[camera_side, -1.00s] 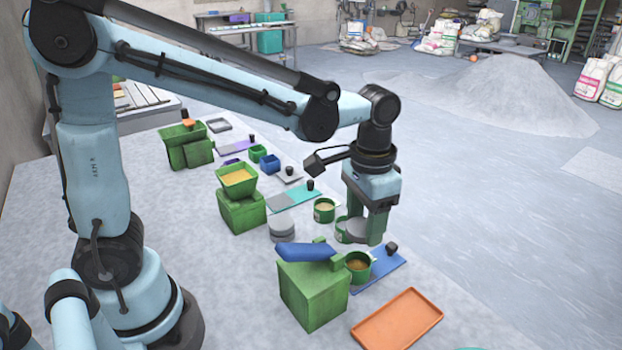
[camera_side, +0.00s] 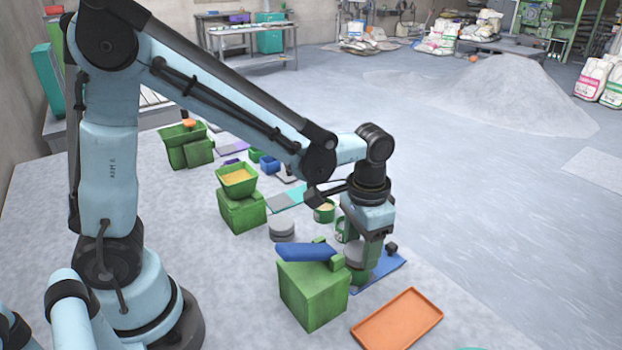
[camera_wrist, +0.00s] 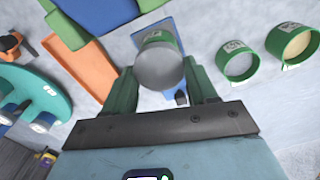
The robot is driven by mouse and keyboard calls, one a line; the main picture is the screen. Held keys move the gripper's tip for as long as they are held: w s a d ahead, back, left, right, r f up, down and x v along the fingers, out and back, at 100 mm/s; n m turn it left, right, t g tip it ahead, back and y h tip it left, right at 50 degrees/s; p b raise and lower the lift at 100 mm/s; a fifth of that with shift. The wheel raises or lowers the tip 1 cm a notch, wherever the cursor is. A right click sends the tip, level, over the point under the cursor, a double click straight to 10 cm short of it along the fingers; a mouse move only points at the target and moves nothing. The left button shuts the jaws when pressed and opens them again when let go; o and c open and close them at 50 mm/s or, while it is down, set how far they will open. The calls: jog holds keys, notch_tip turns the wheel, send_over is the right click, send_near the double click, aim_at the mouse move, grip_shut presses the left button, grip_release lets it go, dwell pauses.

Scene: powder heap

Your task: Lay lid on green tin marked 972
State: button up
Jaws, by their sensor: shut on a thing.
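My gripper (camera_side: 358,262) is shut on a grey round lid (camera_wrist: 159,69), held between its green fingers. In the side view the lid (camera_side: 354,252) is at the near green tin by the blue mat. In the wrist view this tin (camera_wrist: 163,37) shows a pale label and rim just past the lid; most of its top is hidden. I cannot read the label or tell whether lid and tin touch. A second green tin (camera_wrist: 237,63) with a grey top and a third green tin (camera_wrist: 291,42) with tan powder stand to the right in the wrist view.
A green block with a blue top (camera_side: 313,290) stands close left of my gripper. An orange tray (camera_side: 397,320) lies in front. A stack of grey discs (camera_side: 282,229) and a green stand with a powder hopper (camera_side: 240,205) are further left.

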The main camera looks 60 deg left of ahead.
jog(key=shift+f, duration=0.65)
dwell(0.8)
jog(key=o, duration=1.1)
jog(key=shift+o, duration=0.4)
jog(key=shift+o, duration=0.9)
jog(key=shift+r, duration=0.1)
jog(key=shift+r, duration=3.45)
